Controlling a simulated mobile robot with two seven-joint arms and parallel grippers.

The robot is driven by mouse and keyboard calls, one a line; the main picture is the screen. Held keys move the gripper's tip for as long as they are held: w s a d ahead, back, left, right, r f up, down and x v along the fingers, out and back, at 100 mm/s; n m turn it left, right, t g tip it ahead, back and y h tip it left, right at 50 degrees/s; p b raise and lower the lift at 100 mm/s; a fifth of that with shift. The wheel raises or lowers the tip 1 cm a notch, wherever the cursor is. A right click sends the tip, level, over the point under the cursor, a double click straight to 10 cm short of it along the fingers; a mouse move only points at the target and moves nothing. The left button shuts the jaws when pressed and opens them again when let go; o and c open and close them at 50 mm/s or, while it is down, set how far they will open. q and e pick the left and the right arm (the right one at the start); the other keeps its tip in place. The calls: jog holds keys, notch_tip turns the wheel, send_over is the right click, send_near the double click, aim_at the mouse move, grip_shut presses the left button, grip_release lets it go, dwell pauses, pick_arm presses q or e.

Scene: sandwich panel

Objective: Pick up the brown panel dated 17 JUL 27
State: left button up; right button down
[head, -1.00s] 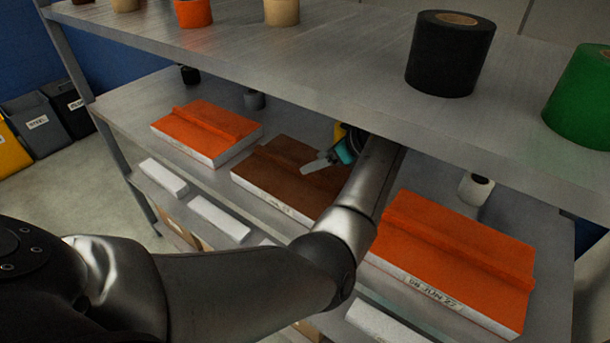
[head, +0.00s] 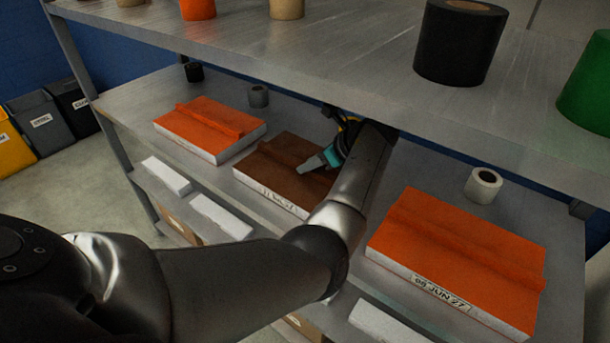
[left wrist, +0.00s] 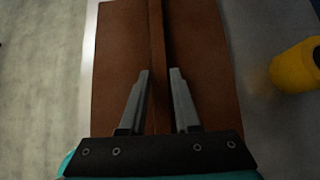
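The brown panel (head: 262,168) lies on the middle shelf between two orange panels, with a raised ridge along its top. Its white front edge carries a date label that I cannot read, and my arm covers its right part. My left gripper (head: 312,166) is over the panel, fingers pointing at the ridge. In the left wrist view, the open fingers (left wrist: 161,72) sit apart on either side of the ridge of the brown panel (left wrist: 205,60), with nothing gripped. I cannot tell how far the tips are above the top. My right gripper is not in view.
The upper shelf (head: 330,55) overhangs the back and bears rolls. A white roll (head: 483,186) stands behind. A yellow roll (left wrist: 300,65) is near the gripper in the wrist view.

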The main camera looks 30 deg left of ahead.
pick_arm(q)
grip_shut()
dwell(0.8)
